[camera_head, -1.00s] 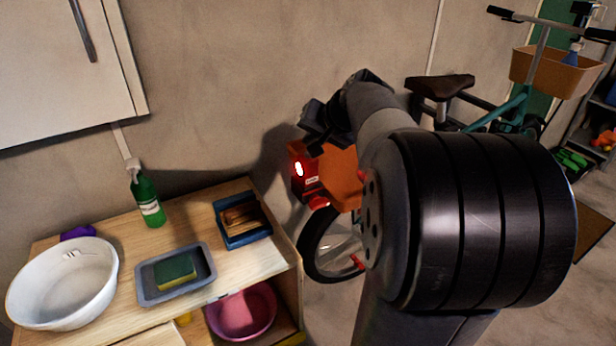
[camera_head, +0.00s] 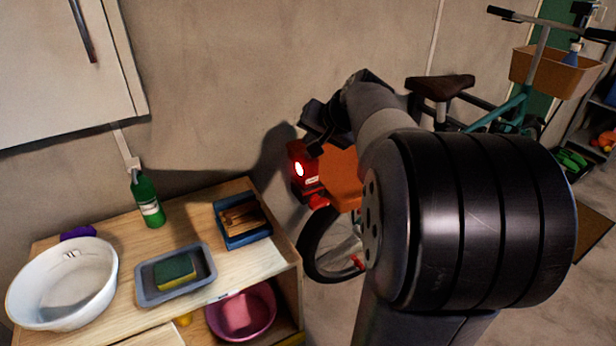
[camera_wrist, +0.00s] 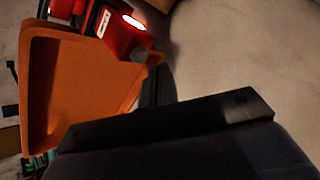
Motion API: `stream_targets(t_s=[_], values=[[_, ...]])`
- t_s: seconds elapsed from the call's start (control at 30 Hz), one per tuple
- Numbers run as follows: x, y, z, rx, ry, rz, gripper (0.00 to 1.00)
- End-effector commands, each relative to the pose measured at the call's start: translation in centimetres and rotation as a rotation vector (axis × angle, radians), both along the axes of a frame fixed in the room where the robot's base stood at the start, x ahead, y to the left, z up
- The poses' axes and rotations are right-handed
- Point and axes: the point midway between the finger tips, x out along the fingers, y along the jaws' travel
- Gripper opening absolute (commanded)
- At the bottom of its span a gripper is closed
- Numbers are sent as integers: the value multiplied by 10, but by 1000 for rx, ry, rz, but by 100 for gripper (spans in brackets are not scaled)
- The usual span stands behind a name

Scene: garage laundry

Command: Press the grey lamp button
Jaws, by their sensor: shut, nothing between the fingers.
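A red lamp (camera_head: 304,170) with a glowing white-red lens is at the back of the bicycle, beside an orange bin (camera_head: 341,178). In the wrist view the lamp (camera_wrist: 122,36) is at the top, and a small grey round button (camera_wrist: 139,55) shows on it below the lens. My gripper (camera_head: 317,147) is just above the lamp in the head view, shut and empty. In the wrist view my gripper (camera_wrist: 170,115) is a dark shape below the lamp. I cannot tell whether its tip touches the button.
A wooden cabinet (camera_head: 180,250) stands at left with a white basin (camera_head: 65,285), a green bottle (camera_head: 149,200), a grey tray (camera_head: 142,290) and a blue tray (camera_head: 236,240) on top. The bicycle saddle (camera_head: 440,86) is right of my gripper. A wall is behind.

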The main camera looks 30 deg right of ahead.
Motion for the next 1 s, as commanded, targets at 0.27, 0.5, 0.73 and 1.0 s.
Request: stream_targets(t_s=[0.27,0.5,0.73,1.0], values=[[0,0,0,0,0,0,0],[0,0,-7,0,0,0,0],[0,0,-9,0,0,0,0],[0,0,-10,0,0,0,0]])
